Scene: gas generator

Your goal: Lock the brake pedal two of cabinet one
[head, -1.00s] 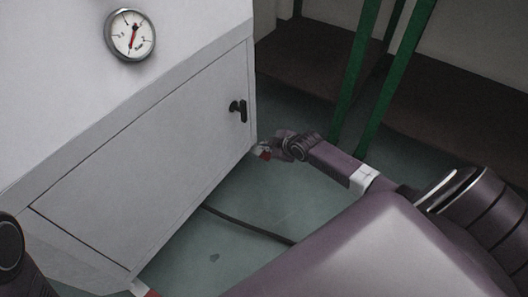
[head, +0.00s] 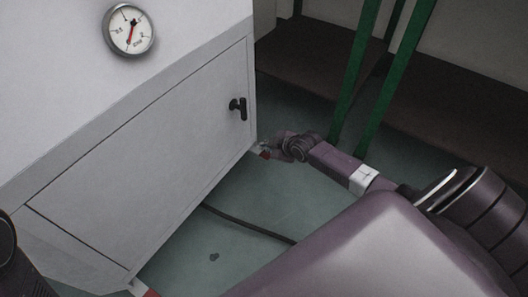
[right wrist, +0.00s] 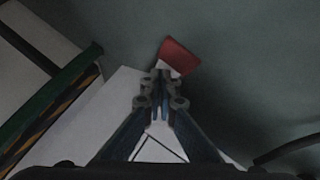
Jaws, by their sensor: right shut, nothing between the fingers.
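The white cabinet (head: 150,165) fills the left of the head view, its door closed and a black handle (head: 238,109) near the right edge. A small red pedal (head: 264,155) shows low at the cabinet's right corner. In the right wrist view the red pedal (right wrist: 180,56), with a pale edge, lies just beyond the fingertips. A second red piece (head: 150,293) shows at the bottom edge of the head view. My right gripper (right wrist: 160,76) is shut and empty, right by the corner pedal. I cannot tell whether it touches it. My left gripper is not in view.
A round gauge (head: 130,31) sits on the cabinet's upper part. Green posts (head: 355,85) stand behind my right arm. A dark cable (head: 245,226) crosses the green floor from under the cabinet. Floor in front of the cabinet is otherwise mostly clear.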

